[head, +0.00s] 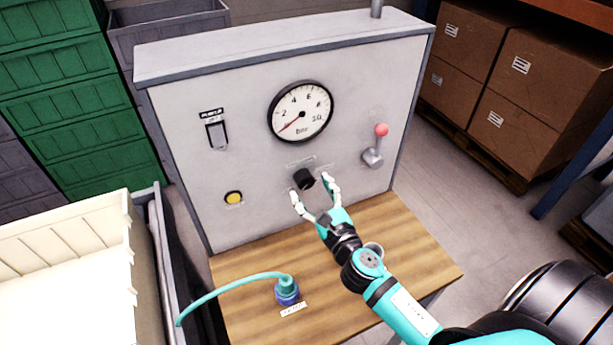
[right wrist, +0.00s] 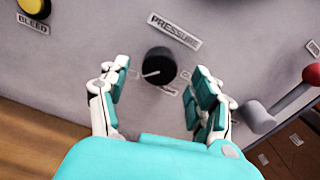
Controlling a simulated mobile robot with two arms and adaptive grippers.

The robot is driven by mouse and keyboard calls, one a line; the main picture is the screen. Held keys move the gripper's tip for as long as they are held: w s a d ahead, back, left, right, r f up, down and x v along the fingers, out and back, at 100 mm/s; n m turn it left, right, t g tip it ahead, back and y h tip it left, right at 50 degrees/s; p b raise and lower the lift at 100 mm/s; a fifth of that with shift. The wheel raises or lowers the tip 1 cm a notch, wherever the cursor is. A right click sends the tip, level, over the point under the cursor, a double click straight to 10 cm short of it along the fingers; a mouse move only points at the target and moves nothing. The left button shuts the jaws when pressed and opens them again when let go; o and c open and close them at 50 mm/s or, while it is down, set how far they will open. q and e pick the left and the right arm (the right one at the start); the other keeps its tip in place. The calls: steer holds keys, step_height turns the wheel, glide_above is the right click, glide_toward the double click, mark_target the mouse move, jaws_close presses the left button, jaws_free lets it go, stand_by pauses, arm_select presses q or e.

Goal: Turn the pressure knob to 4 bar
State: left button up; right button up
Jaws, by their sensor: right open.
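The black pressure knob (head: 304,179) sits on the grey panel below the gauge. It also shows in the right wrist view (right wrist: 159,65), under the PRESSURE label, with a light pointer line toward the left. The round bar gauge (head: 301,111) has a red needle pointing to the lower left, below the 2 mark. My right gripper (head: 312,186) is open. In the right wrist view its fingers stand on either side of the knob, with a visible gap on each side. My left gripper is not in view.
A red-tipped lever (head: 373,150) stands right of the knob, close to my right fingers. A yellow bleed button (head: 233,198) is to the left. A wooden table (head: 400,252) lies below the panel, with a blue fitting (head: 287,292) and teal hose on it.

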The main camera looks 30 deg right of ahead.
mark_target(307, 184)
steer(key=w, duration=0.2)
steer(key=shift+w, duration=0.75)
steer(key=shift+d, duration=0.1)
steer(key=c, duration=1.2)
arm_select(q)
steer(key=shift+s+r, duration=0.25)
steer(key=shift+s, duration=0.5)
